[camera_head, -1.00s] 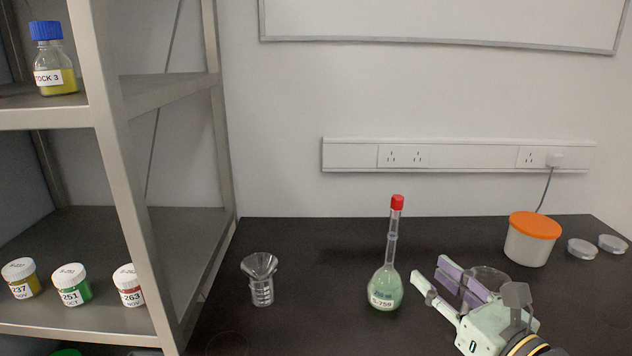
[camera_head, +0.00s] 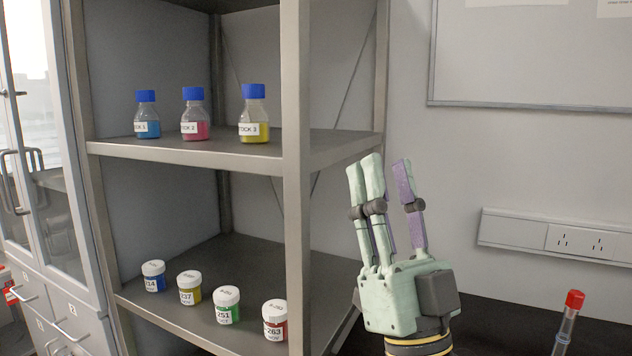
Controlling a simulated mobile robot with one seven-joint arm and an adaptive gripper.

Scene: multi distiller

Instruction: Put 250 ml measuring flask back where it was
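The measuring flask (camera_head: 566,328) is at the bottom right corner of the head view. Only its red stopper and upper neck show; its body is below the picture edge. My gripper (camera_head: 386,167) is raised with its fingers pointing up, in front of the shelf unit's right side. Its fingers are apart with nothing between them. It is well to the left of the flask and higher than it in the picture.
A metal shelf unit (camera_head: 296,190) holds several blue-capped stock bottles (camera_head: 195,116) above and several white-lidded jars (camera_head: 189,288) below. A glass-door cabinet (camera_head: 30,150) is at the far left. The dark bench (camera_head: 490,325) lies at the lower right, with a wall socket strip (camera_head: 560,238) above.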

